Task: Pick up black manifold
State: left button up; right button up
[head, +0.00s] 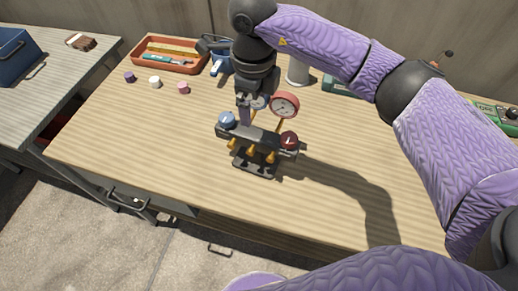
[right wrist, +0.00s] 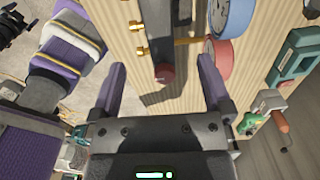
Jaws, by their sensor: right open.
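The black manifold (head: 264,138) stands on the wooden workbench, with a blue knob at its left, a dark red knob at its right and brass fittings along its front. A red-rimmed gauge (head: 285,105) rises behind it, and a blue one is partly hidden by my gripper. My right gripper (head: 245,116) is open, pointing down just above the manifold's bar. In the right wrist view, the manifold (right wrist: 161,30) lies beyond the gap between the two purple fingers (right wrist: 163,80), with its red knob towards me. No contact can be made out.
An orange tray (head: 138,60) with tools stands at the bench's back left. Several small caps (head: 154,82) lie before it. A grey cylinder (head: 298,72) stands behind the manifold, and a teal case (head: 343,86) is right of it. The bench front (head: 150,160) is clear.

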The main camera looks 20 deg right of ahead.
aim_at(255, 132)
notch_tip(255, 132, down, 4)
jog(key=shift+r+b, duration=0.15)
jog(key=shift+b, duration=0.4)
jog(key=shift+f, duration=0.5)
notch_tip(255, 132, down, 3)
jog(key=shift+b, duration=0.6)
jog(key=shift+f, duration=0.35)
jog(key=f, duration=0.1)
jog(key=f+b, duration=0.1)
jog(key=f, duration=0.1)
jog(key=f+b, duration=0.1)
jog(key=f, duration=0.1)
jog(key=shift+s+d+f, duration=0.1)
jog(key=shift+s+d, duration=0.05)
jog(key=shift+s, duration=0.1)
pick_arm(q)
notch_tip(255, 132, down, 6)
jog(key=s+a, duration=0.1)
jog(key=s, duration=0.1)
jog(key=shift+a+g, duration=0.4)
